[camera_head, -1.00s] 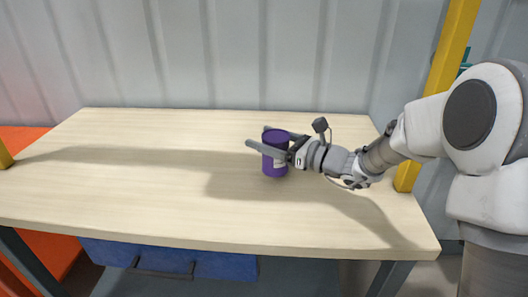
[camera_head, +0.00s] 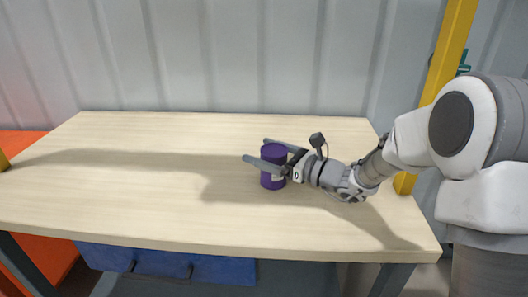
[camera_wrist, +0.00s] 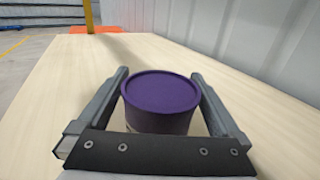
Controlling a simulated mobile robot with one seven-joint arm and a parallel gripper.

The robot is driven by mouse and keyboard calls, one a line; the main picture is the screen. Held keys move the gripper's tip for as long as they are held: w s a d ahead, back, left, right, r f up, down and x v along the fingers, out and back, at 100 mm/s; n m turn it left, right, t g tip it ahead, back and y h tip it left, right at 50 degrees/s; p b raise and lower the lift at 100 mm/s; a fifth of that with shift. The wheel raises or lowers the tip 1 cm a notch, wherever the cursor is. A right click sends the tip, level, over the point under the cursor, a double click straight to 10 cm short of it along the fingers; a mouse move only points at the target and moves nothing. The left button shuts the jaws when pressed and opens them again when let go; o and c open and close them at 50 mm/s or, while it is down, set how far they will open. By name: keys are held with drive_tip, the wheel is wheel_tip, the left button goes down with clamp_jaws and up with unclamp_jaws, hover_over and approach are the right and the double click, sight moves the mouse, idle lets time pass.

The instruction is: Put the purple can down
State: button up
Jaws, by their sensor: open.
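The purple can (camera_head: 271,182) is upright and appears to stand on the wooden table (camera_head: 140,205), right of its middle. My gripper (camera_head: 256,149) reaches in from the right, low over the table, with one finger on each side of the can. In the wrist view, the can (camera_wrist: 160,92) sits between the two open fingers of my gripper (camera_wrist: 160,73), with its flat purple top showing. Small gaps show between the can and the fingers. The can's base is hidden in the wrist view.
The table top is otherwise bare, with free room left of the can. A ribbed grey wall (camera_head: 220,60) stands behind the table. A yellow post (camera_head: 447,60) rises at the right rear. A blue drawer (camera_head: 165,262) is under the front edge.

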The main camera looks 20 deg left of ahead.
sight(286, 159)
drive_tip(key=p+v, duration=0.1)
drive_tip(key=v, duration=1.1)
drive_tip(key=s+d+r+n+g+h, duration=0.25)
drive_tip(key=s+n+g+h, duration=0.35)
drive_tip(key=s+n, duration=0.75)
drive_tip(key=s+d+n+t+h, duration=0.3)
drive_tip(key=s+d+h, duration=0.2)
drive_tip(key=d, duration=0.4)
drive_tip(key=s+d+r+n+t+h, duration=0.1)
drive_tip(key=s+d+n+t+h, duration=0.3)
drive_tip(key=d, duration=0.5)
drive_tip(key=shift+s+d+r+h, duration=0.35)
drive_tip(key=shift+s+h, duration=0.2)
drive_tip(key=shift+h, duration=0.65)
drive_tip(key=shift+n, duration=0.25)
wheel_tip(286, 159, up, 14)
drive_tip(key=p, duration=1.4)
drive_tip(key=shift+r+p, duration=0.2)
drive_tip(key=shift+p, duration=0.2)
